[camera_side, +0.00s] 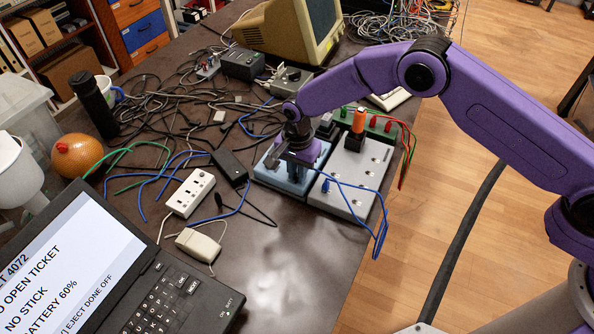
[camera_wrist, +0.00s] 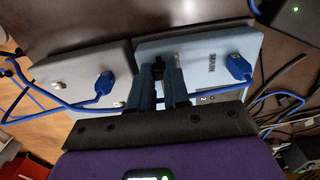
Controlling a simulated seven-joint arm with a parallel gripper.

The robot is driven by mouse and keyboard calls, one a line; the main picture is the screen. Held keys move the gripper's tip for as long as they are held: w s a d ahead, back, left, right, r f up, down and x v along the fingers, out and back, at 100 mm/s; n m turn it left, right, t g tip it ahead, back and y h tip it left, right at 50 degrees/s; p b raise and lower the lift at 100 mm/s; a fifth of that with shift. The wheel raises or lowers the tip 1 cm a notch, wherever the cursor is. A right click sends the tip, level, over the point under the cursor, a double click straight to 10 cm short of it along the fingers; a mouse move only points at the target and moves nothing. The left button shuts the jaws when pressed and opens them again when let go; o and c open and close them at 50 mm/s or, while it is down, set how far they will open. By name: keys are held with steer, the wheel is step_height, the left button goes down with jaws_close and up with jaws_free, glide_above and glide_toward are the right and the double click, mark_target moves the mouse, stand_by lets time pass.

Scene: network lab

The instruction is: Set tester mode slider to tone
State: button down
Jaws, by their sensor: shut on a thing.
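My gripper (camera_side: 292,172) points down over a light blue box (camera_side: 268,181) on the dark table. In the wrist view its two fingers (camera_wrist: 162,78) are close together on that box (camera_wrist: 208,60), with a small dark piece between them. This piece appears to be the mode slider's knob (camera_wrist: 158,67), mostly hidden by the fingers. The slider's position marks cannot be read. A blue cable plug (camera_wrist: 238,66) is in the box, right of the fingers in the wrist view.
A grey panel (camera_side: 345,189) with an orange upright piece (camera_side: 358,121) and a blue plug stands close beside the blue box. A blue cable (camera_side: 381,225) loops over the table edge. A black adapter (camera_side: 229,166), power strip (camera_side: 190,193) and tangled cables lie left.

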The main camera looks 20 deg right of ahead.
steer(key=w+d, duration=0.3)
steer(key=w, duration=0.1)
steer(key=shift+d, duration=0.4)
steer(key=c, duration=1.1)
jaws_free()
steer(key=shift+s, duration=0.1)
steer(key=shift+a+r, duration=0.1)
steer(key=shift+r, duration=0.4)
step_height(320, 180, up, 17)
steer(key=shift+f, duration=0.2)
